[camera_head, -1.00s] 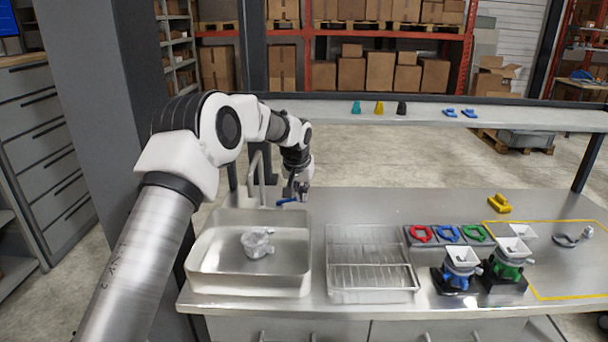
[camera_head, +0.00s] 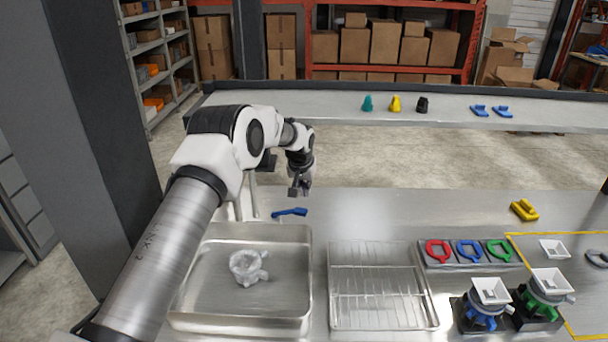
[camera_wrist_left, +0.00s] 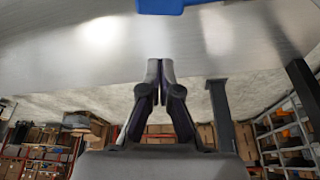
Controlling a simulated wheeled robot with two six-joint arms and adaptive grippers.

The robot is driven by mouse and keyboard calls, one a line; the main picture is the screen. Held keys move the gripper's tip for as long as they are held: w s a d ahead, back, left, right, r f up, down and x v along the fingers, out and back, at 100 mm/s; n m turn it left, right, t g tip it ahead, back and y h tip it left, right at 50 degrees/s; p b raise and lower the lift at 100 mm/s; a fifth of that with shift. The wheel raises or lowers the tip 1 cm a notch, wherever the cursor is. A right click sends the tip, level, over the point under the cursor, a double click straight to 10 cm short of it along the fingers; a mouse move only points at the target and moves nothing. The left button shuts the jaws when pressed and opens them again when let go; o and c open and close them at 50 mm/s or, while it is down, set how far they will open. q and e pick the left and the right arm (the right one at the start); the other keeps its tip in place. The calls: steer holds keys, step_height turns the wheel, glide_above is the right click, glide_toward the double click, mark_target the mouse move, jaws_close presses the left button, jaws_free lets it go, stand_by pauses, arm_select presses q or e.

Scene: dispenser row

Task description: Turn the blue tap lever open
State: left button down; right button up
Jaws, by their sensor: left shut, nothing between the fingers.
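The blue tap lever (camera_head: 289,212) shows behind the back rim of the steel sink (camera_head: 312,275), lying roughly sideways beside the thin metal tap (camera_head: 254,196), which my arm partly hides. My left gripper (camera_head: 299,190) is shut and empty, pointing down just above and behind the lever in the head view, apart from it. In the left wrist view the closed fingertips (camera_wrist_left: 161,64) are over bare steel, and part of the blue lever (camera_wrist_left: 172,5) shows at the top edge, clear of them. My right gripper is not in view.
A clear jug-like vessel (camera_head: 247,267) lies in the sink. A wire rack (camera_head: 383,290) stands to its right, then red, blue and green rings (camera_head: 470,251) and two dispensers with hoppers (camera_head: 490,292). A raised shelf (camera_head: 440,108) runs behind the bench.

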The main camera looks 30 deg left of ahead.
mark_target(289, 213)
arm_select(q)
steer(key=s+f+p, duration=0.1)
steer(key=s+d+f+p, duration=0.1)
steer(key=s+p, duration=0.1)
steer(key=shift+d, duration=0.15)
stand_by(0.4)
steer(key=shift+s, duration=0.2)
steer(key=shift+s, duration=0.1)
